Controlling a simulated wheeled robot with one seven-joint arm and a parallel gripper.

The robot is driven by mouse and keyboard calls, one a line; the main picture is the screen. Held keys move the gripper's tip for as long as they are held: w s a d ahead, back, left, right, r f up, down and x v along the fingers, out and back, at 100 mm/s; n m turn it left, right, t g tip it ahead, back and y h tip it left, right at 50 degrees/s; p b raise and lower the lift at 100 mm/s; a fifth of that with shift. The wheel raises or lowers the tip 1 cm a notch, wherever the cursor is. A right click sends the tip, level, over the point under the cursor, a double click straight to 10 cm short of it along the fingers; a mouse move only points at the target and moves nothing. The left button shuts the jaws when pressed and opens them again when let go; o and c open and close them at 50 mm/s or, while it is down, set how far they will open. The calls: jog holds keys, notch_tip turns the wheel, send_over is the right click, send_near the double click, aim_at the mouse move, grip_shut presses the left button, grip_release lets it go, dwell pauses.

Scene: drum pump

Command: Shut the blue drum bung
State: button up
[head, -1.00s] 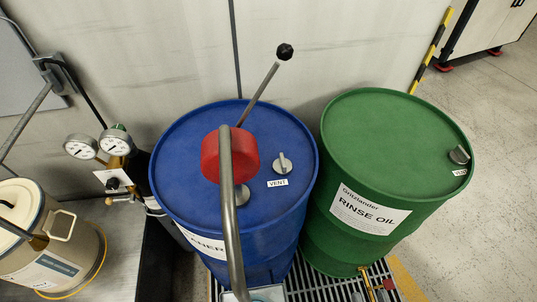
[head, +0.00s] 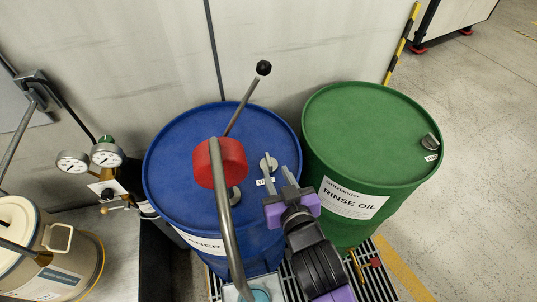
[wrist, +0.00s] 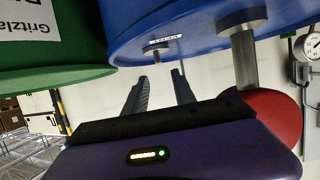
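The blue drum (head: 185,135) stands upright with a red-headed pump (head: 220,162) in its lid. Its bung (head: 268,163) is a small grey winged knob on the right of the lid, beside a white VENT label. My gripper (head: 277,170) is open and empty, its two grey fingers reaching over the lid's front right edge toward the bung. One finger partly covers the label. In the wrist view the bung (wrist: 156,56) shows beyond and between the spread fingertips, apart from them. I cannot tell whether the bung is loose or tight.
The pump's grey spout (head: 224,220) curves forward just left of my gripper, and its lever (head: 246,100) slants up behind. A green drum (head: 370,130) with its own vent bung (head: 430,140) stands close at right. Gauges (head: 105,155) and a cream can (head: 45,250) are at left.

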aim_at(269, 160)
jog(key=shift+w+a+f+h, duration=0.2)
jog(key=shift+w+f+h, duration=0.1)
jog(key=shift+w, duration=0.2)
jog(key=shift+p+x, duration=0.65)
jog(key=shift+x, duration=3.15)
jog(key=shift+f, duration=0.1)
jog(key=shift+s, duration=0.1)
grip_shut()
